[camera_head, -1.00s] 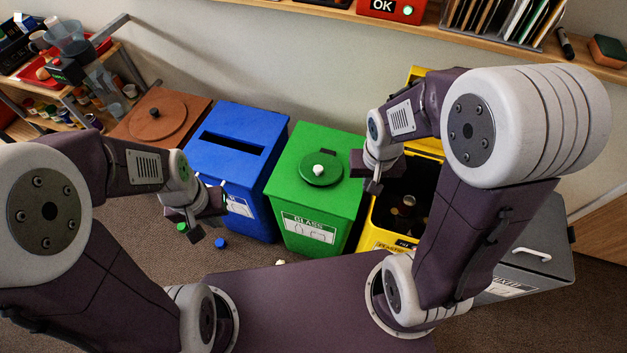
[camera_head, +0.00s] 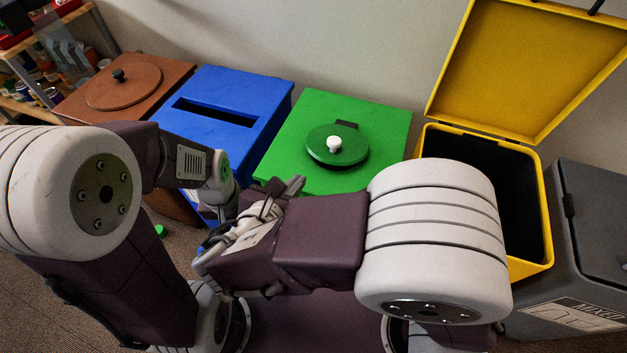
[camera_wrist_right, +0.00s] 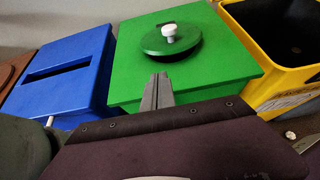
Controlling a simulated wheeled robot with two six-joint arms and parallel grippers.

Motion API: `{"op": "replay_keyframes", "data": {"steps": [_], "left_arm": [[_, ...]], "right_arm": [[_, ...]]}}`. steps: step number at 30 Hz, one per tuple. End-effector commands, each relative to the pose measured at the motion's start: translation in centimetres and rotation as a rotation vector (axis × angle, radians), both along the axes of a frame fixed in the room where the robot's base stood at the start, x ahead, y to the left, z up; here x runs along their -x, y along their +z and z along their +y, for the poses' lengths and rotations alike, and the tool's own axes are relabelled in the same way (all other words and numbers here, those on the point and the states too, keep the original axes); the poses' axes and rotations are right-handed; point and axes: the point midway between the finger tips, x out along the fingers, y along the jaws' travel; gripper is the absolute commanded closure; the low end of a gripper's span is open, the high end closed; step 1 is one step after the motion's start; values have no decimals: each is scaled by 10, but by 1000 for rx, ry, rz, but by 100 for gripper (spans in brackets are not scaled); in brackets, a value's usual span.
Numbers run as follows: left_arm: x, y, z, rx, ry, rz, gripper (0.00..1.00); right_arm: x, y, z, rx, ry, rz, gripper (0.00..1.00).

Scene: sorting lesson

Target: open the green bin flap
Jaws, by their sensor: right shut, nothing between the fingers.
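The green bin (camera_head: 385,115) stands between the blue and yellow bins. Its round green flap (camera_head: 319,146), with a white knob (camera_head: 334,143), lies over the top opening. A dark crescent shows under its front edge; I cannot tell whether this is a gap or shadow. The flap also shows in the right wrist view (camera_wrist_right: 155,42). My right gripper (camera_head: 296,185) is shut and empty in front of the flap, apart from the knob. In the right wrist view its closed fingertips (camera_wrist_right: 158,77) point toward the flap. My left wrist shows at left, but its fingers are hidden behind my right arm.
The blue bin (camera_head: 247,85) with a slot stands left, and a brown bin (camera_head: 165,70) with a round lid beyond it. The yellow bin (camera_head: 547,215) at right has its lid (camera_head: 530,65) raised. A grey bin (camera_head: 590,215) stands far right. The wall is close behind.

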Motion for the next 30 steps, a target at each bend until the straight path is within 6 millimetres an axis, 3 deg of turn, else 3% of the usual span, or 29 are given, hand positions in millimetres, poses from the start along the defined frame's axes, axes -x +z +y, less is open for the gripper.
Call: {"op": "replay_keyframes", "data": {"steps": [7, 15, 21, 30], "left_arm": [[0, -6, 0, 0, 0, -1, 100], [0, -33, 0, 0, 0, 0, 100], [0, -44, 0, 0, 0, 0, 100], [0, -45, 0, 0, 0, 0, 100]], "right_arm": [[-9, -7, -3, -3, -2, 1, 100], [-54, -35, -18, -3, -5, 2, 100], [-76, -46, -25, -3, -2, 2, 100], [-83, -47, -27, -3, 1, 2, 100]]}}
